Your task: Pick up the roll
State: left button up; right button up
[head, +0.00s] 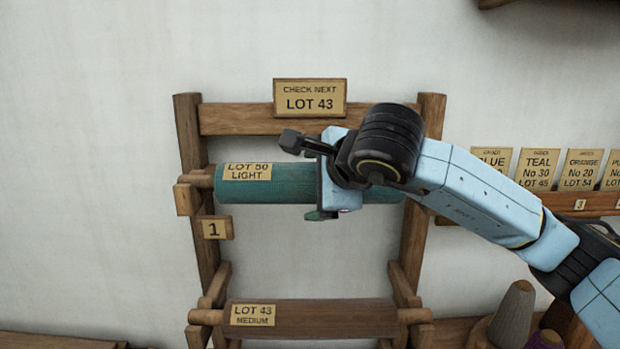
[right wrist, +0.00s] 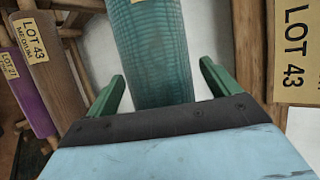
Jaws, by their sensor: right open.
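A teal roll (head: 265,190) labelled "LOT 50 LIGHT" lies across the upper pegs of a wooden rack. A brown roll (head: 312,318) labelled "LOT 43 MEDIUM" lies on the lower pegs. My right gripper (head: 320,190) is at the teal roll's right half and hides part of it. In the right wrist view the teal roll (right wrist: 152,50) runs between the green fingers of my open right gripper (right wrist: 161,84), with a visible gap on each side. The brown roll (right wrist: 50,75) shows there at the left. My left gripper is not in view.
The wooden rack (head: 190,135) carries a "LOT 43" sign (head: 310,98) on its top bar and a "1" tag (head: 214,229). A shelf with colour cards (head: 538,169) is at the right. A grey cone (head: 514,315) stands lower right. A purple roll (right wrist: 30,100) shows in the wrist view.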

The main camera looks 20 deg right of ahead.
jog(key=c, duration=1.4)
jog(key=shift+r, duration=0.15)
jog(key=shift+c, duration=0.7)
